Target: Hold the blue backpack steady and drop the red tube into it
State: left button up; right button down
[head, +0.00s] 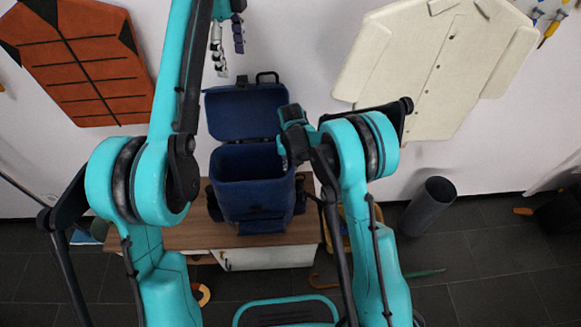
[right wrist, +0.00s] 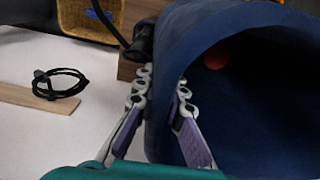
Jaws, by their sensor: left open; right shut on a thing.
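The blue backpack (head: 254,198) stands upright on the wooden table, its flap (head: 245,112) raised and its mouth open. My right gripper (head: 284,158) is shut on the right rim of the backpack. In the right wrist view its fingers (right wrist: 163,85) are on either side of the blue wall (right wrist: 180,40). A rounded red end, apparently the red tube (right wrist: 217,54), shows inside the dark opening; the rest of it is hidden. My left gripper (head: 228,46) is open and empty, beyond the flap and apart from the backpack.
A dark cylinder bin (head: 428,206) stands on the floor at right. An orange panel (head: 85,65) and a cream panel (head: 435,60) are on the wall behind.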

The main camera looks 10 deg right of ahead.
pick_arm(q)
jog(key=shift+r, duration=0.1)
pick_arm(e)
jog(key=c, duration=1.5)
grip_release()
jog(key=shift+c, duration=0.2)
